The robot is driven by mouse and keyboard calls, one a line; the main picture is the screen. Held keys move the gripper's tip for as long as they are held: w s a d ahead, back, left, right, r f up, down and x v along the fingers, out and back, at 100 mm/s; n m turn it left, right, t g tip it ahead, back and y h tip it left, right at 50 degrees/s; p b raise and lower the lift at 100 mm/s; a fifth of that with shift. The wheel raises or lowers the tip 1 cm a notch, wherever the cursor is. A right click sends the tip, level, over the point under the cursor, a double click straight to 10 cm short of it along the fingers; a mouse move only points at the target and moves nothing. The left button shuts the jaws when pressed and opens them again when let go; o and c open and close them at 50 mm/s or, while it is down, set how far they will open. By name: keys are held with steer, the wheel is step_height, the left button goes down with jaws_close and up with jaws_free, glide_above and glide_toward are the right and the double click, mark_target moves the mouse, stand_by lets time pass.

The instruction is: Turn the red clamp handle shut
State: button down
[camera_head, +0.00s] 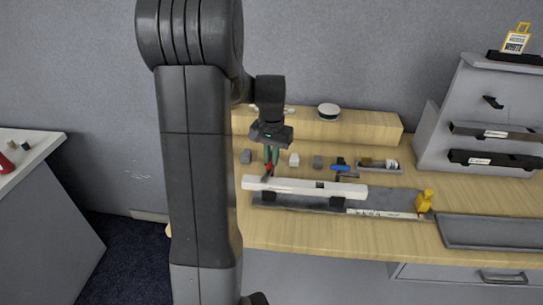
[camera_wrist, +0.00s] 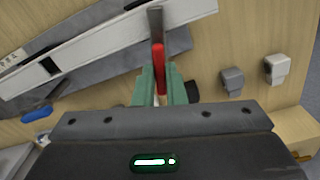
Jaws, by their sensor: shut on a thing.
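The red clamp handle (camera_head: 268,167) is at the left end of a long white bar (camera_head: 300,185) on the table. In the wrist view the red handle (camera_wrist: 158,60) points from a dark metal clamp arm (camera_wrist: 155,22), which reaches over the white bar, back between my fingers. My gripper (camera_head: 272,157), with green fingers pointing down, is shut on the handle. In the wrist view my gripper (camera_wrist: 161,82) has a finger on each side of it. The handle's rear end and the clamp's base are partly hidden.
A blue handle (camera_head: 340,167) stands behind the bar to the right. Small grey and white blocks (camera_head: 294,160) stand behind it. A yellow object (camera_head: 424,201) stands at the grey base's right end, beside a grey tray (camera_head: 485,232). A wooden ledge (camera_head: 350,129) runs along the back.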

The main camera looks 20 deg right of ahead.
mark_target(271, 160)
steer(key=shift+n, duration=1.6)
steer(key=c, duration=1.5)
jaws_free()
step_height(271, 160, up, 14)
steer(key=shift+f+b, duration=0.1)
steer(key=shift+b, duration=0.25)
steer(key=shift+f, duration=0.1)
